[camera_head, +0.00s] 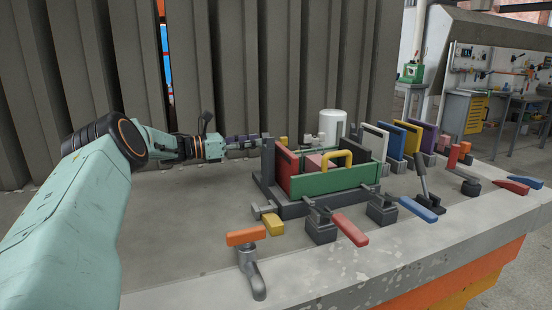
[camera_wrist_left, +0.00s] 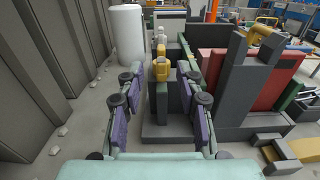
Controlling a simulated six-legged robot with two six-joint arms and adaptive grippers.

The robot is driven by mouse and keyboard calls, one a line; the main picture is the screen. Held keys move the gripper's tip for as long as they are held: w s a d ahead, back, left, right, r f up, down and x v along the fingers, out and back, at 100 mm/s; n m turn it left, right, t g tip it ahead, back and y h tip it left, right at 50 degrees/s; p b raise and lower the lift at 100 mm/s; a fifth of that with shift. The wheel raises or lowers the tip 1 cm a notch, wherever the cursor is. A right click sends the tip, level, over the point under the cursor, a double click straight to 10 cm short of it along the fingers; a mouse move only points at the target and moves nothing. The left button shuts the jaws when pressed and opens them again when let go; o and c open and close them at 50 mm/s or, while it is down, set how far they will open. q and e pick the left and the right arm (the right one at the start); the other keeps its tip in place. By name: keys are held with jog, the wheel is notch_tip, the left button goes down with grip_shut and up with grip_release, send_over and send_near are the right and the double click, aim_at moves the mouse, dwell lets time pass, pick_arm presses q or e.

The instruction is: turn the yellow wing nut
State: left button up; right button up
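A small yellow piece, which looks like the wing nut (camera_wrist_left: 161,70), stands on a dark grey upright in the left wrist view. In the head view a small yellow piece (camera_head: 283,141) shows at the back left of the mould, just right of my left gripper. My left gripper (camera_head: 245,143) reaches in from the left, roughly level. In the left wrist view my left gripper (camera_wrist_left: 158,100) is open, its purple-padded fingers apart, with the yellow piece ahead between the fingertips. I cannot tell whether either finger touches it. My right gripper is not in view.
The mould has a green front panel (camera_head: 335,181) and a yellow handle (camera_head: 337,158). A white cylinder (camera_head: 333,126) stands behind it. An orange-handled lever (camera_head: 246,236), a yellow lever (camera_head: 273,224) and a red lever (camera_head: 350,229) are in front. A corrugated wall (camera_head: 250,65) runs behind the bench.

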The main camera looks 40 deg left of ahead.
aim_at(287, 139)
pick_arm(q)
jog(key=b+x, duration=0.1)
jog(key=x, duration=0.1)
jog(key=b+x, duration=0.1)
jog(key=x, duration=0.1)
jog(key=f+b+x, duration=0.1)
jog(key=x, duration=0.1)
jog(key=shift+d, duration=0.1)
jog(key=shift+w+d+r, duration=0.2)
jog(key=shift+w+d, duration=0.2)
jog(key=shift+w, duration=0.35)
jog(key=shift+c, duration=0.3)
grip_shut()
